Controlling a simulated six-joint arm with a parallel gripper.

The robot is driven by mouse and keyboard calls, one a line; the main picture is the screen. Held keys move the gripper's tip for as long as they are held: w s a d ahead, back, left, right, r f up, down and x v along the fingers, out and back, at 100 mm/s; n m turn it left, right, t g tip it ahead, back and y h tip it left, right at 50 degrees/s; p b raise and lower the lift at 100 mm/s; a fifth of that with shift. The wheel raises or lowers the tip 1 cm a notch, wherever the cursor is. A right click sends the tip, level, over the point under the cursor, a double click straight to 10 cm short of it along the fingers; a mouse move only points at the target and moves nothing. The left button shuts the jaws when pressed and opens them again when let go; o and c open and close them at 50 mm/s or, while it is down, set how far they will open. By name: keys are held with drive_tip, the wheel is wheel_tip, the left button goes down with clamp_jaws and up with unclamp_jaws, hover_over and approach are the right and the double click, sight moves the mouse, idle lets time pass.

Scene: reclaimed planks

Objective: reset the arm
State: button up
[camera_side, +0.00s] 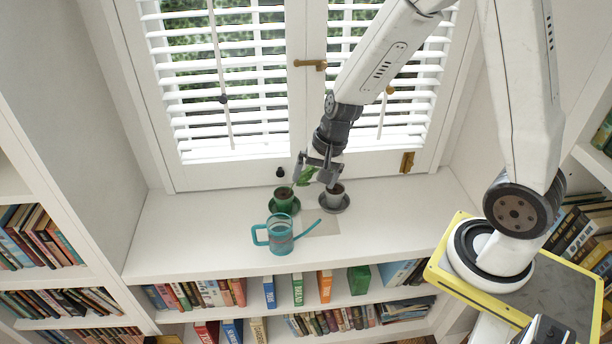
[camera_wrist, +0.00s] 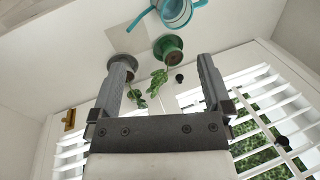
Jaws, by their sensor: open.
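My gripper (camera_side: 316,172) hangs over the white window sill, just above two potted plants. It is open, and in the wrist view my gripper (camera_wrist: 165,78) has its two fingers wide apart with leaves showing between them. A green pot (camera_side: 283,200) with a plant stands on a green saucer; it also shows in the wrist view (camera_wrist: 168,49). A dark grey pot (camera_side: 335,195) stands on a dark saucer to its right, partly behind a finger in the wrist view. I cannot tell whether a finger touches the leaves.
A teal watering can (camera_side: 280,236) stands in front of the pots, its spout pointing right. A pale square (camera_side: 321,223) lies on the sill (camera_side: 400,220). Shuttered windows (camera_side: 225,80) rise close behind. Bookshelves (camera_side: 200,296) lie below and at both sides. The sill's left end is clear.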

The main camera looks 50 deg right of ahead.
drive_tip(key=s+a+r+n+h, duration=0.1)
drive_tip(key=s+r+n, duration=0.3)
drive_tip(key=s+n, duration=0.4)
drive_tip(key=shift+n+h, duration=0.5)
drive_tip(key=shift+n, duration=0.5)
drive_tip(key=shift+w, duration=0.15)
drive_tip(key=m+y, duration=0.4)
drive_tip(key=m, duration=2.2)
approach(289, 194)
drive_tip(key=f, duration=0.2)
drive_tip(key=shift+w+a+r, duration=0.1)
drive_tip(key=shift+w+a, duration=0.15)
drive_tip(key=shift+a, duration=0.2)
drive_tip(key=shift+x, duration=1.3)
